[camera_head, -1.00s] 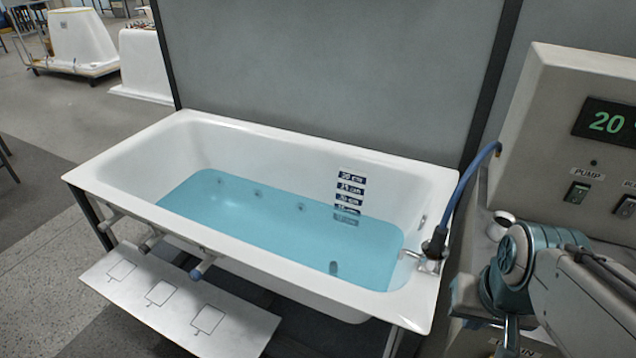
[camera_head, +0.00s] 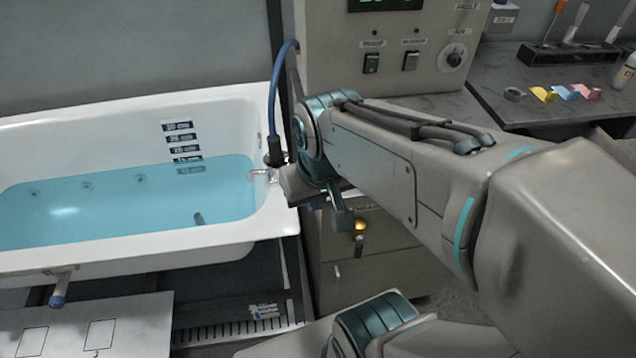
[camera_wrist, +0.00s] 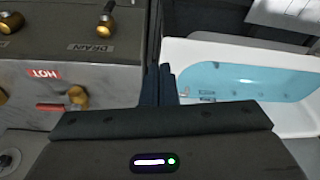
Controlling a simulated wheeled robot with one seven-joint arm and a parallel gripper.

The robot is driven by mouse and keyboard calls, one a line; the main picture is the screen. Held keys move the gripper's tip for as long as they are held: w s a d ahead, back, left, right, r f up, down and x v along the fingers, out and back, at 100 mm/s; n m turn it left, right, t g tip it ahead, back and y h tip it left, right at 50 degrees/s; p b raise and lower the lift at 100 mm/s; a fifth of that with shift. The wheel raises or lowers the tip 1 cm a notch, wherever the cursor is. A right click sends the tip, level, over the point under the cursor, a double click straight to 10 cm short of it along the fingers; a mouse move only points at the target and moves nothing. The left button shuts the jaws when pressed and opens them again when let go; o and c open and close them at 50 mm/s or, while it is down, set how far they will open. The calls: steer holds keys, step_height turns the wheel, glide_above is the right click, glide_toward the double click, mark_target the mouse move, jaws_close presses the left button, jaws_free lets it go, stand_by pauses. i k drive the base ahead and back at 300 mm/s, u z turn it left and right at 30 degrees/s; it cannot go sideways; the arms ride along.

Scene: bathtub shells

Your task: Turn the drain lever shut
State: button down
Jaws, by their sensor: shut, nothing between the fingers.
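The drain lever (camera_wrist: 106,22) shows in the wrist view as a brass hub with a dark handle pointing to the top edge, beside an upside-down DRAIN label (camera_wrist: 90,48). My gripper (camera_wrist: 160,72) is shut and empty, right of the lever and apart from it. It is over the dark gap between the valve cabinet (camera_wrist: 125,75) and the tub. In the head view a brass hub (camera_head: 360,225) shows on the cabinet front below my arm, but its label cannot be read there. My forearm hides part of the cabinet.
The white bathtub (camera_head: 262,228) with blue water stands left of the cabinet. A red handle (camera_wrist: 50,107) and HOT label (camera_wrist: 45,73) are near the drain lever. A blue hose (camera_head: 275,95) hangs by the tub's rim. A control panel (camera_head: 335,60) rises behind my arm.

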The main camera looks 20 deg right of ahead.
mark_target(358, 252)
steer(key=z, duration=1.4)
steer(key=k, duration=0.8)
steer(key=u, duration=1.45)
